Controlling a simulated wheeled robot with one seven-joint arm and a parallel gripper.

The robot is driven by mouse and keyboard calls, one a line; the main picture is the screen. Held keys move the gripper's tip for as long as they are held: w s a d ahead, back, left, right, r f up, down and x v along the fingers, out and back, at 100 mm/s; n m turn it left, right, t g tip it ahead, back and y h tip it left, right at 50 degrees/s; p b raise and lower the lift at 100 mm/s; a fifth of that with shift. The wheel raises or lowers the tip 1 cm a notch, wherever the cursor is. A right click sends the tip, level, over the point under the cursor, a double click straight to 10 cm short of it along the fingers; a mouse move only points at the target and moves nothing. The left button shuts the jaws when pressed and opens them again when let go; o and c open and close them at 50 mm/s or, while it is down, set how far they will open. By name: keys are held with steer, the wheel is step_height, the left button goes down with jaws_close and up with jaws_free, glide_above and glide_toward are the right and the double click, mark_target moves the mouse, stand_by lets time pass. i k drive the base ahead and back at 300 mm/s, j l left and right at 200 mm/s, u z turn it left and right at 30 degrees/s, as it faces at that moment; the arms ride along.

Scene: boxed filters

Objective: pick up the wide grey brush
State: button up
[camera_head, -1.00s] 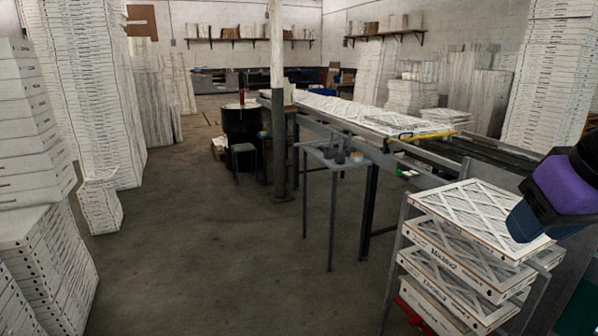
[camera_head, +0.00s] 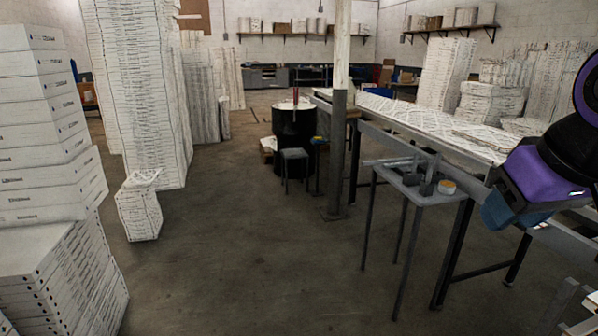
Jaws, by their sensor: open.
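I cannot make out a wide grey brush for certain. Several small dark grey items (camera_head: 426,186) sit on a small grey stand (camera_head: 432,199) right of centre, too small to name. A round tan-topped item (camera_head: 446,187) lies beside them. My purple and blue arm links hang at the right edge, in front of the long bench. No gripper fingers show.
A post (camera_head: 337,150) stands left of the stand, with a black drum (camera_head: 293,140) and a stool (camera_head: 294,155) behind it. A long bench (camera_head: 400,122) carries white filters. Boxes (camera_head: 45,200) stack high at the left. The middle floor is clear.

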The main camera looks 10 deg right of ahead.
mark_target(416, 156)
steer(key=i, duration=1.75)
steer(key=i+z, duration=0.35)
steer(key=i+j+z, duration=0.3)
steer(key=i, duration=0.2)
steer(key=i+j+z, duration=0.35)
steer(key=i+l, duration=0.1)
